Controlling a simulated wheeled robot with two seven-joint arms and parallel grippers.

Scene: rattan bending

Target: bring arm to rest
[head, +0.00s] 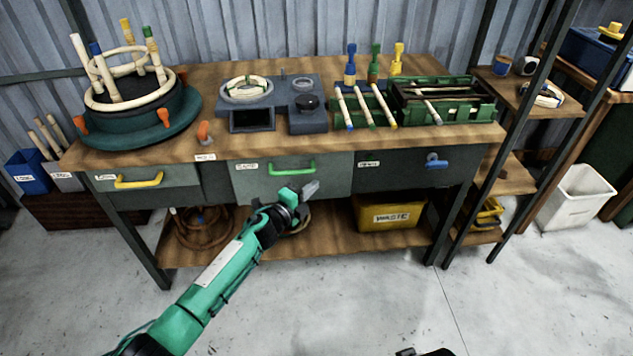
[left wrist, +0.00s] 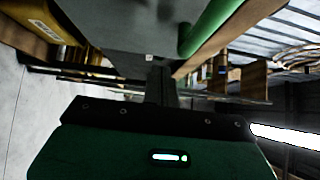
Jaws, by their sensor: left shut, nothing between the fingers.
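My left arm (head: 205,290) is green and reaches up from the bottom of the head view towards the bench. Its gripper (head: 311,188) is in front of the middle drawer, just below the green handle (head: 291,167). The left gripper is shut and empty. In the left wrist view its dark fingers (left wrist: 161,84) are together, and the green handle (left wrist: 207,28) shows close above them. I cannot tell whether they touch the drawer. My right gripper is not in view; only a small dark part shows at the bottom edge of the head view.
The workbench (head: 230,146) has three closed drawers with yellow, green and blue handles. A round former with pegs (head: 135,130) and a green tray (head: 480,112) stand on top. The floor in front is clear.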

